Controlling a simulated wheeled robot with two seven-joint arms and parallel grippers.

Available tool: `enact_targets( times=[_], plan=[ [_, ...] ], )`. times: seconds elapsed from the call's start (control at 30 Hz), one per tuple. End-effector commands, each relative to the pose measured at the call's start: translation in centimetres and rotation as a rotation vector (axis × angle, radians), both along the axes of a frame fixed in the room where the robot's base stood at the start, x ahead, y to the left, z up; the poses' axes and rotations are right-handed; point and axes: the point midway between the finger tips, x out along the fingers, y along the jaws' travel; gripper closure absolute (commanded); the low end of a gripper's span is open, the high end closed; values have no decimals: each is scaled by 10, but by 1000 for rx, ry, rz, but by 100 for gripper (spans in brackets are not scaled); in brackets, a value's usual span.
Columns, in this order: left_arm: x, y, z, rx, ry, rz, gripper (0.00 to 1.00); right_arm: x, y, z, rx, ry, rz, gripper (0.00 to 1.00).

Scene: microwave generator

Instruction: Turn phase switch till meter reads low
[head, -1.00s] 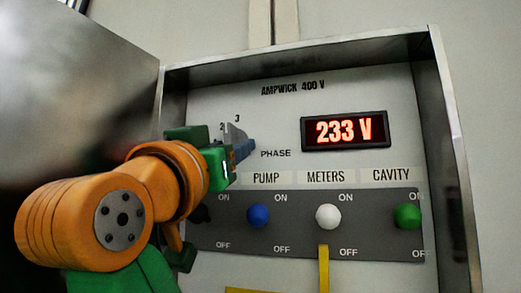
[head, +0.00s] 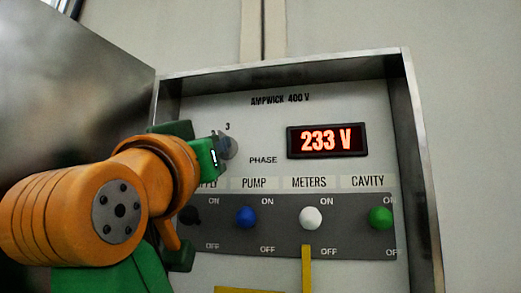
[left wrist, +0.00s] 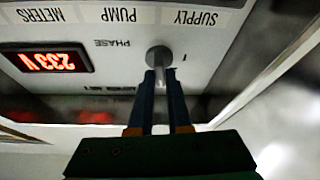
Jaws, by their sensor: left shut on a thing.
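The phase switch (head: 229,147) is a grey round knob on the panel, left of the PHASE label, with the numeral 3 above it. It is partly hidden by my left gripper (head: 222,148) in the head view. In the left wrist view the switch (left wrist: 159,57) shows its round base and a grey handle between the two blue fingers of my left gripper (left wrist: 161,80), which is shut on it. The meter (head: 327,140) reads 233 V in red digits; it also shows upside down in the left wrist view (left wrist: 46,60). My right gripper is not in view.
Below is a grey strip with a blue PUMP knob (head: 246,217), a white METERS knob (head: 311,217) and a green CAVITY knob (head: 381,217). A dark SUPPLY knob (head: 189,214) is beside my arm. A metal door (head: 75,100) stands open at left. A yellow bar (head: 307,268) is below.

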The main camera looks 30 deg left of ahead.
Motion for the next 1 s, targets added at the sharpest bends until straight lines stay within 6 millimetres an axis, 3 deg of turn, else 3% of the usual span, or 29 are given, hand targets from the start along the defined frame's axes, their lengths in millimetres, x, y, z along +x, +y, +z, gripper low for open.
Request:
enact_targets(
  times=[0.6, 1.0],
  plan=[
    [2, -6, 3, -468, -110, -4, 100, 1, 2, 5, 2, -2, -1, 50],
    [2, -6, 4, -605, -145, -4, 100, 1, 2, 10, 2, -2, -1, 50]
  ],
)
